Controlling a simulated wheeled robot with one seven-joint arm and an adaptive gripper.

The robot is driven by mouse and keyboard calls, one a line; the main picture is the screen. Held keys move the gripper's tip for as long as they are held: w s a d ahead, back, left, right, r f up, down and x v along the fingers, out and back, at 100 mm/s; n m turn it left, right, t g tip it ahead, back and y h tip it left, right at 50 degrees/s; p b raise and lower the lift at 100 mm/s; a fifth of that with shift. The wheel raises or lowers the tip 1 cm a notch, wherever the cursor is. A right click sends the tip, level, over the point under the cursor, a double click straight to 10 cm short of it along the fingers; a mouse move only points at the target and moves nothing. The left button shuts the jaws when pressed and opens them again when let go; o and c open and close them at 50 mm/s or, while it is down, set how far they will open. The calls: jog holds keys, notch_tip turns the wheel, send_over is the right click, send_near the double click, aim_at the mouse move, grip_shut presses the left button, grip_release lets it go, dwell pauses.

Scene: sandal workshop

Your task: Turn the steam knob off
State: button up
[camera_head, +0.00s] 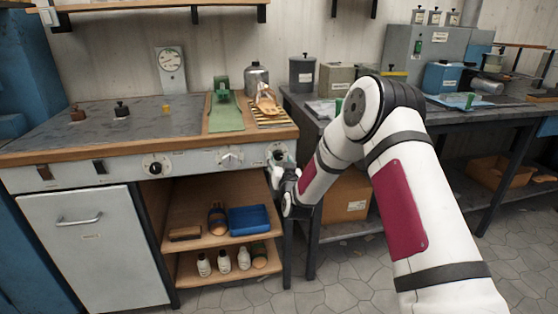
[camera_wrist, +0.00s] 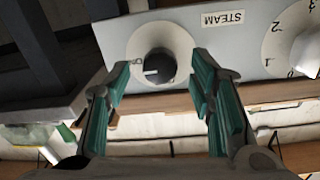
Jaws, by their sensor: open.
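The steam knob (camera_wrist: 168,58) is a dark round knob on a pale round plate in the wrist view. It has a short white mark and small lettering at its left edge, partly too small to read. An upside-down "STEAM" label (camera_wrist: 223,19) is beside it on the grey panel. My gripper (camera_wrist: 163,75) is open, with one teal-padded finger on each side of the knob; I cannot tell whether they touch it. In the head view, my gripper (camera_head: 284,168) is at the panel's right end, partly covering the knob (camera_head: 278,152) there.
A numbered dial (camera_wrist: 299,40) is close beside my right finger in the wrist view. The bench (camera_head: 60,137) holds a green mat (camera_head: 226,117) and a sandal (camera_head: 267,102). Open shelves (camera_head: 190,240) are below. A second table (camera_head: 475,114) stands to the right.

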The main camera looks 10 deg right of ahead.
jog(key=shift+w, duration=1.2)
jog(key=c, duration=1.2)
jog(key=shift+o, duration=0.2)
